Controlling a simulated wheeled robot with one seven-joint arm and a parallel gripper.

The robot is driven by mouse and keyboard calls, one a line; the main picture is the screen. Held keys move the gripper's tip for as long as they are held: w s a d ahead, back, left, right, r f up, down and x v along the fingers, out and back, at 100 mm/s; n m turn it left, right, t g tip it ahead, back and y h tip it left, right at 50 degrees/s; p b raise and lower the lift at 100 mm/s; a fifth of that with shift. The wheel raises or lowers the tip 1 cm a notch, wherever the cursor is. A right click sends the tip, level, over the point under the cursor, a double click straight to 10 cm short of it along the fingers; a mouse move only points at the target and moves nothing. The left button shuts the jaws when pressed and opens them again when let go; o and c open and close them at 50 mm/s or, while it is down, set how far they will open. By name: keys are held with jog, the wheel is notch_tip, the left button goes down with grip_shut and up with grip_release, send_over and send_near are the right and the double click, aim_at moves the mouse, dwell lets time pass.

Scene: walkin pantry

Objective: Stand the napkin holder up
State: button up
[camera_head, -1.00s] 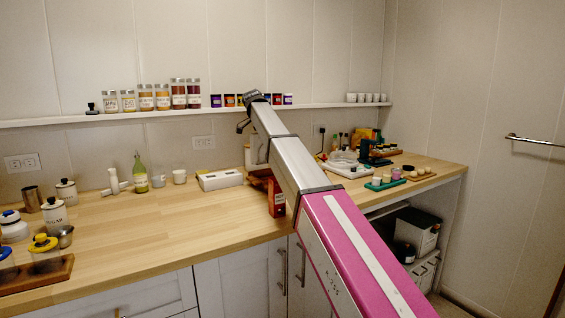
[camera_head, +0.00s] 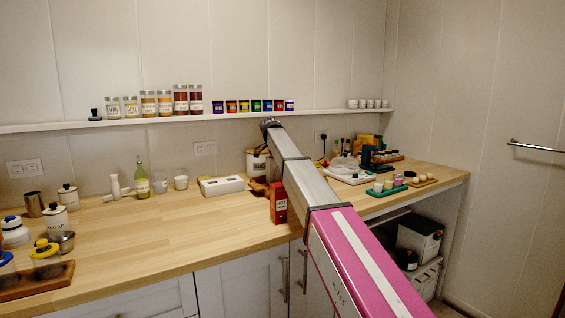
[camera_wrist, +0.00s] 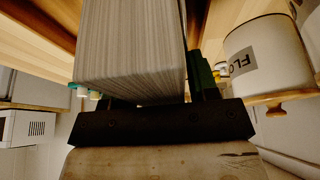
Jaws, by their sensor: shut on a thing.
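The napkin holder shows large in the wrist view as a pale, finely lined napkin stack (camera_wrist: 130,45) with brown wood along its upper left side. My gripper (camera_wrist: 150,118) is the dark part across the lower middle, shut on the holder. The wrist picture appears upside down, with the wooden counter at its top. The holder looks close to the counter; I cannot tell whether it touches. In the head view my arm hides the gripper and most of the holder; a bit of brown wood shows left of the arm.
A flour canister (camera_wrist: 256,58) stands close beside the holder. A red box (camera_head: 278,203) is by the arm at the counter's front. A white box (camera_head: 221,186) lies to the left. The left-middle counter (camera_head: 165,230) is clear. The wall shelf (camera_head: 150,122) holds jars.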

jog(key=o, duration=1.3)
jog(key=v, duration=1.2)
